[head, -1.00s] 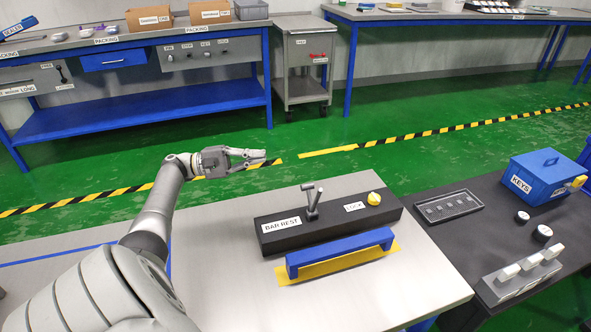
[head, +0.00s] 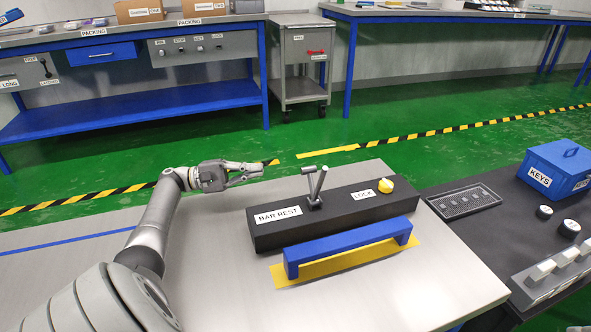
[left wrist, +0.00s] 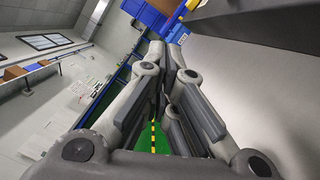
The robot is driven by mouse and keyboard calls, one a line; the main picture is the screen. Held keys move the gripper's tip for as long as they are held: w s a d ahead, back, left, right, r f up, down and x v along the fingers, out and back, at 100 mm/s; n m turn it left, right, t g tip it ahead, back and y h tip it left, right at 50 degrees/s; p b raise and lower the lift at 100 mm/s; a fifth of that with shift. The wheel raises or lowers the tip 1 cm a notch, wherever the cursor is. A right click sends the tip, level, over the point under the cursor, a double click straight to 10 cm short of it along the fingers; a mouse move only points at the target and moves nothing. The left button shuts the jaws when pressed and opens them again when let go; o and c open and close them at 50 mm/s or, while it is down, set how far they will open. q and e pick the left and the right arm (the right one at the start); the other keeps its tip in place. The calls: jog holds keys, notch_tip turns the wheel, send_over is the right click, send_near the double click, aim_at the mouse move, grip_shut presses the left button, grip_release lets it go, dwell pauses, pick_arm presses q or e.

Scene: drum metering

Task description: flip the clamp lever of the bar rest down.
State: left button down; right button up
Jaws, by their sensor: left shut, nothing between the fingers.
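The bar rest (head: 268,238) is a black block with a label, on the grey tabletop. Its clamp lever (head: 319,184) stands up from the block's middle, tilted slightly right, beside a short grey post.
A blue bar (head: 350,246) on a yellow strip (head: 290,279) lies in front of the bar rest. A dark table at right holds a blue KEYS box (head: 556,165), a black tray (head: 465,201) and knobs. The grey tabletop left of the bar rest is clear.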

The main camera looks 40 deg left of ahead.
pick_arm(q)
jog(key=w+d+r, duration=0.2)
jog(key=w+d, duration=0.4)
jog(key=d, duration=0.3)
jog(key=shift+d+r, duration=0.3)
jog(key=shift+d, duration=0.05)
pick_arm(e)
jog(key=shift+s+r+t, duration=0.45)
jog(key=shift+r+t, duration=0.15)
jog(key=shift+r, duration=0.15)
pick_arm(q)
jog(key=shift+s+r, duration=0.1)
pick_arm(e)
jog(key=shift+w+f, duration=0.1)
